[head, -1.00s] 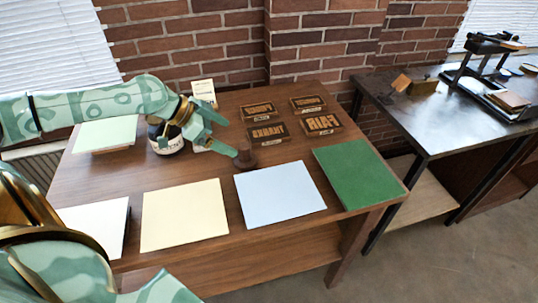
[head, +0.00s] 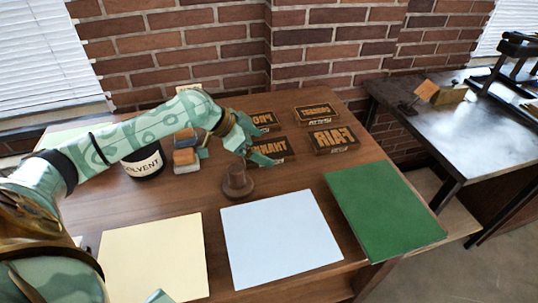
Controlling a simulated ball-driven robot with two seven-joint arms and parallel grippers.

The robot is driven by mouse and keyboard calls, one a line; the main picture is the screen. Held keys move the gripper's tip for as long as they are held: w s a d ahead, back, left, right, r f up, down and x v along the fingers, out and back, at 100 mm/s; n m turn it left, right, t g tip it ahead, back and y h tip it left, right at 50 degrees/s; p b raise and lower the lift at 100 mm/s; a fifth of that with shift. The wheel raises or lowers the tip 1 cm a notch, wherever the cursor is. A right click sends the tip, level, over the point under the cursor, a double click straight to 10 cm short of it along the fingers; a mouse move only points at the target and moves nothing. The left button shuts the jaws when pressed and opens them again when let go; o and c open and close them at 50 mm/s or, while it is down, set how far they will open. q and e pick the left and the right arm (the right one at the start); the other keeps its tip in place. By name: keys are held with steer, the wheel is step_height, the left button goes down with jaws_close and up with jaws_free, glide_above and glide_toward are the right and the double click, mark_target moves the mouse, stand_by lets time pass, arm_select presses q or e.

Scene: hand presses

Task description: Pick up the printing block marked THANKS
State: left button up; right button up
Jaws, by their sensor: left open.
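The THANKS block (head: 274,150) is a dark block with raised tan mirrored letters, lying flat on the wooden table. My left gripper (head: 264,146) is open over its left part. Its fingers hide the left end of the lettering, and I cannot tell whether they touch the block.
Similar blocks lie close by: one behind (head: 264,119), one at back right (head: 318,113), and FAIR (head: 333,139) to the right. A brown round-handled tool (head: 237,181) stands in front. A solvent jar (head: 144,162) is left. Blue (head: 283,238) and green (head: 385,212) sheets lie in front.

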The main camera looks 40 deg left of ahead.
arm_select(q)
steer(key=shift+x, duration=1.05)
steer(key=shift+s+a+r, duration=0.1)
steer(key=c, duration=1.3)
